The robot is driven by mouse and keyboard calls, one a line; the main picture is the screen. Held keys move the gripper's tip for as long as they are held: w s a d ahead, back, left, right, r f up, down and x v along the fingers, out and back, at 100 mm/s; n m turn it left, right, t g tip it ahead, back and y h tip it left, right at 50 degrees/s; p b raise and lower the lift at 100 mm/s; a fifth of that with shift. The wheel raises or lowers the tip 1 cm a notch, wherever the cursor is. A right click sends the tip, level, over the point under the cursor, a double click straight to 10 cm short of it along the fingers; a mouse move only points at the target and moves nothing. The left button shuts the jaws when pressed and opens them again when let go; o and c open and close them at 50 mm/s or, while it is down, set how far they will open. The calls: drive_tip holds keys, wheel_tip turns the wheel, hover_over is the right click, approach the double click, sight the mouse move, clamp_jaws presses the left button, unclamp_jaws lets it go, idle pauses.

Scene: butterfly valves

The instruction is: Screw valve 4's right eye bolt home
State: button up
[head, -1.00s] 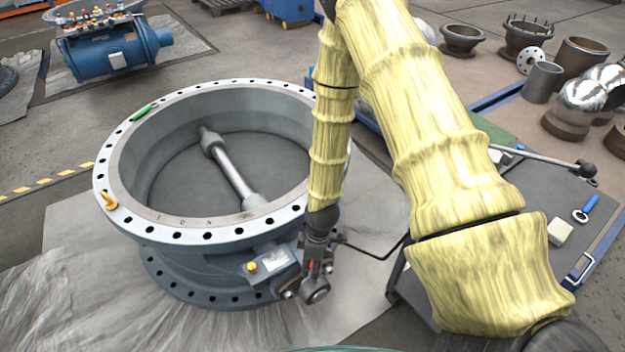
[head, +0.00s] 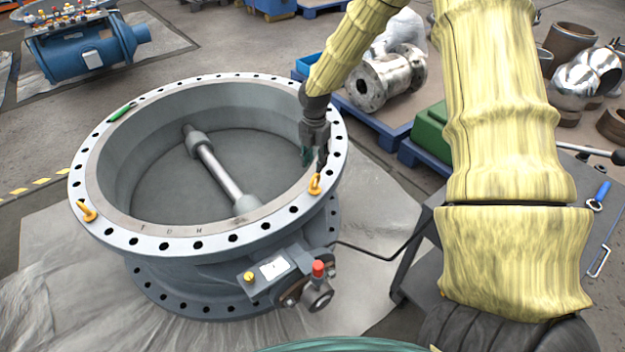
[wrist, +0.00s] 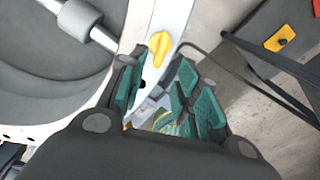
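Valve 4, a large grey ring-shaped valve body (head: 110,240), lies flat with its drilled flange up. Its right eye bolt (head: 314,184), yellow, stands upright on the right part of the flange. In the wrist view a yellow eye bolt (wrist: 158,48) sits on the pale flange just beyond my fingertips. My gripper (head: 314,160) points down over the flange's right side, very near the right eye bolt. In the wrist view its teal-padded fingers (wrist: 155,98) are apart, with no bolt clearly held between them. The eye bolt's thread and seating are too small to tell.
Another yellow eye bolt (head: 87,211) is on the flange's left side, and a green tool (head: 122,111) lies at its back left. A red-capped stub (head: 318,268) juts from the valve's front. A grey cart (head: 412,275) stands at the right.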

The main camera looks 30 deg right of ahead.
sight(314, 177)
wheel_tip(314, 177, down, 9)
drive_tip(key=shift+r, duration=0.15)
idle(0.4)
clamp_jaws()
